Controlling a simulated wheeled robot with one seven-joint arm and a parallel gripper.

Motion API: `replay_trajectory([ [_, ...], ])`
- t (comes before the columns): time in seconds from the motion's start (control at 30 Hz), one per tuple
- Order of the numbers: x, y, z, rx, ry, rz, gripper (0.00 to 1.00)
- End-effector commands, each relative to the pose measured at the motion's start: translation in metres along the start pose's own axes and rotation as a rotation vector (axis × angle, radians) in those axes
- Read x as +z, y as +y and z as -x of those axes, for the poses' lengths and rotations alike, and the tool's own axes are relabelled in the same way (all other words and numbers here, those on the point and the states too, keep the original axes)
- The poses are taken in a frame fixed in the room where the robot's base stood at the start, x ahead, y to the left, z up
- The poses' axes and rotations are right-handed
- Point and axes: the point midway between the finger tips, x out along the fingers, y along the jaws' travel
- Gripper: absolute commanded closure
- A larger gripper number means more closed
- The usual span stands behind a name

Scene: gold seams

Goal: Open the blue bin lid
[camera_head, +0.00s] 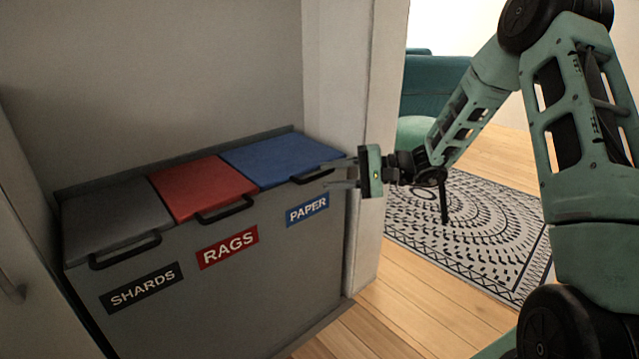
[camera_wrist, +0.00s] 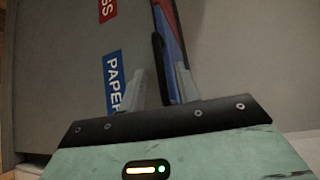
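The blue lid (camera_head: 282,157) lies shut on the right compartment of a grey bin unit (camera_head: 240,290), above the PAPER label (camera_head: 307,210). Its black handle (camera_head: 305,179) sticks out at the front edge. My gripper (camera_head: 331,173) is at the right end of this handle, with its fingers apart, one higher and one lower. In the wrist view the handle (camera_wrist: 158,58) runs down between the two open fingers (camera_wrist: 158,88), and the blue lid's edge (camera_wrist: 176,45) shows beside it. I cannot tell whether either finger touches the handle.
A red lid (camera_head: 203,186) over RAGS and a grey lid (camera_head: 110,217) over SHARDS are shut to the left. A pale wall edge (camera_head: 377,110) stands close at the bin's right. A patterned rug (camera_head: 470,230) and open wooden floor lie to the right.

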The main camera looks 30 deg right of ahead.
Motion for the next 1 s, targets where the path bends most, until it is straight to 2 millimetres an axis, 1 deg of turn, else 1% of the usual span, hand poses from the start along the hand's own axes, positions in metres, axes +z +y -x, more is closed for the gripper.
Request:
replay_trajectory([
  [0.03, 0.001, 0.002, -0.01, 0.0, -0.004, 0.001, 0.68],
  [0.1, 0.0, 0.002, -0.019, 0.0, -0.003, 0.001, 0.68],
  [0.23, 0.0, 0.001, -0.03, 0.001, -0.001, 0.001, 0.68],
  [0.37, 0.0, 0.0, -0.034, 0.0, 0.0, 0.001, 0.68],
  [0.6, 0.0, 0.0, -0.035, 0.0, 0.0, 0.001, 0.68],
  [0.63, 0.0, 0.0, -0.035, 0.0, 0.0, 0.001, 0.73],
  [0.67, 0.0, 0.0, -0.035, 0.0, 0.0, 0.0, 0.82],
  [0.7, 0.0, 0.0, -0.035, 0.0, 0.0, 0.0, 0.93],
  [0.73, 0.0, 0.0, -0.035, 0.0, 0.0, 0.0, 1.0],
  [1.0, 0.001, -0.003, -0.034, 0.003, 0.0, -0.003, 1.0],
])
